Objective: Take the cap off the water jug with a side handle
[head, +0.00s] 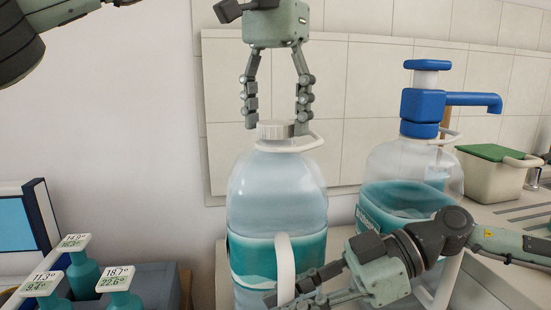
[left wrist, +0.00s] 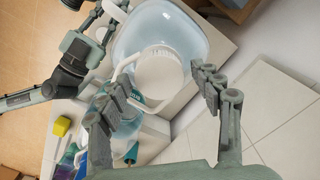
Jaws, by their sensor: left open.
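The water jug (head: 277,195) is clear with a teal label and stands upright. Its white ribbed cap (head: 274,131) sits on the neck, above a white loop at the collar. The cap also shows in the left wrist view (left wrist: 160,72), between the fingers. My left gripper (head: 276,122) points down over the cap, open, with one finger on either side and a gap to the cap. My right gripper (head: 290,293) is at the jug's white side handle (head: 284,265), its fingers on both sides of it; they look closed on it, partly hidden.
A second jug (head: 410,190) with a blue pump (head: 425,105) stands close on the right. A bin with a green lid (head: 492,165) is behind it. The tiled wall is close behind.

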